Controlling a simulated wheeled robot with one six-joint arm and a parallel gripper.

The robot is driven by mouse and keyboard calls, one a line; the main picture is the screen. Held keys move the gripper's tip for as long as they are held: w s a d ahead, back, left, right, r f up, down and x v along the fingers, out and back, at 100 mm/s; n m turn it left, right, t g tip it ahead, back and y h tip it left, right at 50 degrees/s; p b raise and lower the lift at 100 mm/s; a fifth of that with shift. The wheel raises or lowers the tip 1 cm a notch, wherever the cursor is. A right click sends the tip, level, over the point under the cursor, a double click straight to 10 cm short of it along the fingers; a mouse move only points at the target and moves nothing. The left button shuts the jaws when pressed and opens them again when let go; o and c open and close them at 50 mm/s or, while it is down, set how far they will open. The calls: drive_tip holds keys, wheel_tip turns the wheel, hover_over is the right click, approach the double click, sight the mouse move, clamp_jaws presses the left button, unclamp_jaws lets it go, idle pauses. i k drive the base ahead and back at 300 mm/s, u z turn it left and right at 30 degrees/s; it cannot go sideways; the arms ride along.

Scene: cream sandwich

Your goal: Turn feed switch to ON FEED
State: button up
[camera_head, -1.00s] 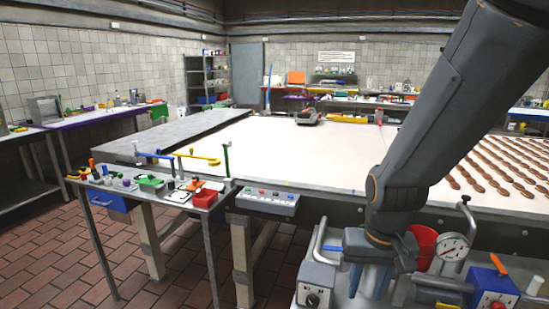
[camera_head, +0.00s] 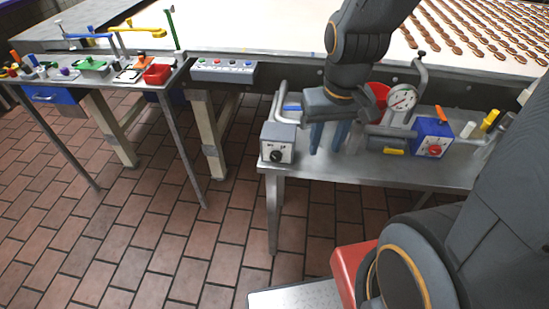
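A grey box with a black rotary knob (camera_head: 277,155) stands at the left front corner of the metal side table (camera_head: 400,178). A blue box with a round red knob (camera_head: 433,150) stands farther right on it. The labels on both are too small to read, so I cannot tell which is the feed switch. My gripper (camera_head: 329,138) points down over the table, between the two boxes and nearer the grey one. Its two blue fingers stand apart with nothing seen between them. It touches neither knob.
A bent metal pipe (camera_head: 277,103) rises behind the grey box. A dial gauge (camera_head: 402,98), a red container (camera_head: 378,92) and a yellow-handled item (camera_head: 489,120) crowd the table. A button panel (camera_head: 223,70) is on the long white table's front.

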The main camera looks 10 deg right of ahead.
sight(276, 156)
drive_tip(key=u, duration=0.95)
drive_tip(key=k, duration=0.85)
drive_tip(key=z, duration=0.85)
